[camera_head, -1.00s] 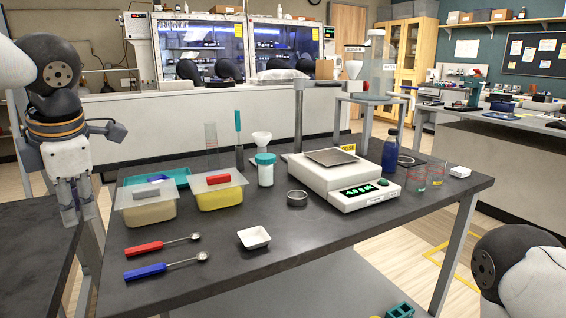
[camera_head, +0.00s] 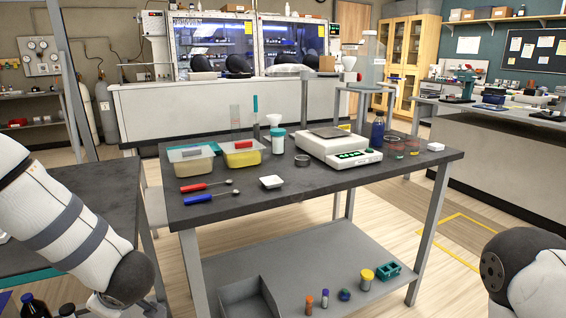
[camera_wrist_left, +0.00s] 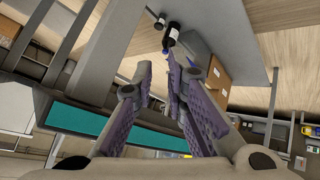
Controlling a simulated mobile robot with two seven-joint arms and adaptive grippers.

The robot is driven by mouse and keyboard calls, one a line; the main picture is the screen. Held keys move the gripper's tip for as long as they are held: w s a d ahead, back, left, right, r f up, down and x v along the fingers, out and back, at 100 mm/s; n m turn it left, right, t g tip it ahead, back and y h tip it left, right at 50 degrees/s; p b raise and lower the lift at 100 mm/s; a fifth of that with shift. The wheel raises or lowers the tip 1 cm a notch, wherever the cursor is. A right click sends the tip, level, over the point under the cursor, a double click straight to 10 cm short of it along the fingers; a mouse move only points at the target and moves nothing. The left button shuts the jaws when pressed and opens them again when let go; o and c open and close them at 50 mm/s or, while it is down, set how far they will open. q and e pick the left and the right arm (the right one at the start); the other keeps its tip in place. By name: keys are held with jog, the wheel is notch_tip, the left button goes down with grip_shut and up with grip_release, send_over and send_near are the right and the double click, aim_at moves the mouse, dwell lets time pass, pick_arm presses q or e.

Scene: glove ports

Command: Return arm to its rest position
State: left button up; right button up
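My left arm (camera_head: 65,220) comes in at the left edge of the head view and slants down to a dark joint near the bottom left. Its gripper is outside the head view. In the left wrist view my left gripper (camera_wrist_left: 158,62) shows two purple-padded fingers with a gap between them and nothing held. My right arm (camera_head: 525,270) shows only as a dark and white joint at the bottom right corner. The right gripper is out of view.
A dark table (camera_head: 300,190) holds a balance (camera_head: 338,148), tubs, spoons and a weighing dish (camera_head: 271,182). Its lower shelf (camera_head: 300,262) carries small jars and a teal rack (camera_head: 388,271). A second dark table (camera_head: 105,190) stands beside my left arm, with dark bottles (camera_head: 33,304) below.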

pick_arm(q)
jog(key=s+d+f+m+g+h, duration=0.1)
jog(key=s+d+f+m+h, duration=0.1)
jog(key=s+d+f+m, duration=0.45)
jog(key=s+d+f+m+h, duration=0.2)
jog(key=s+f+m+h, duration=0.15)
jog(key=s+f, duration=0.55)
jog(key=s+d+f+m+g+h, duration=0.1)
jog(key=s+d+m+g, duration=0.1)
jog(key=s, duration=0.8)
jog(key=s+d+f+m+g+h, duration=0.1)
jog(key=s+d+f+m+g, duration=0.1)
jog(key=s, duration=0.8)
jog(key=shift+d+f+m+g, duration=0.3)
jog(key=shift+m+g, duration=0.5)
jog(key=shift+m, duration=0.3)
